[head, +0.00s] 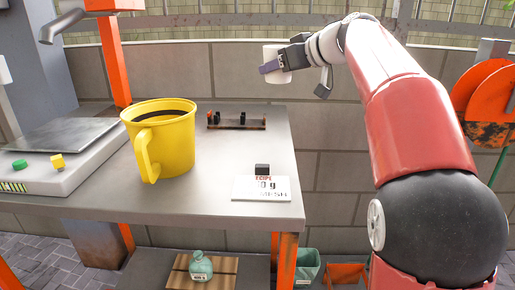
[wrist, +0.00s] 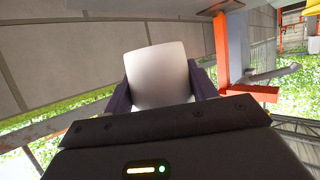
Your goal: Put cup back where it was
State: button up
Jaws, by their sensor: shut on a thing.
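A white cup (head: 272,51) is held in the air by my gripper (head: 275,65), beyond and above the back right corner of the table. In the wrist view, the cup's smooth pale side (wrist: 158,68) sits between the two dark fingers of my gripper (wrist: 160,84), which press on it from both sides. The cup's inside is not visible. A large yellow mug (head: 172,150) with a handle and dark contents stands upright on the table, well to the left of my gripper.
The grey table (head: 225,170) carries a scale (head: 70,150) at left, a small wooden rack (head: 236,121) at the back, and a sign card (head: 262,188) at front right. A bottle (head: 201,267) stands on a board below. A brick wall stands behind.

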aim_at(260, 149)
jog(key=s+a+r+n+g+y, duration=0.35)
jog(key=s+a+r, duration=0.2)
jog(key=s, duration=0.35)
jog(key=shift+n+g+h, duration=0.25)
jog(key=shift+n+g, duration=0.1)
jog(key=shift+n, duration=0.1)
jog(key=f+b, duration=0.2)
jog(key=f, duration=0.4)
jog(key=f+b, duration=0.1)
jog(key=f, duration=0.5)
jog(key=d+f+b, duration=0.1)
jog(key=f+b, duration=0.1)
jog(key=f, duration=0.4)
jog(key=shift+s+f+b, duration=0.2)
jog(key=shift+f+b, duration=0.05)
jog(key=shift+b, duration=0.1)
jog(key=shift+f, duration=0.15)
jog(key=o, duration=1)
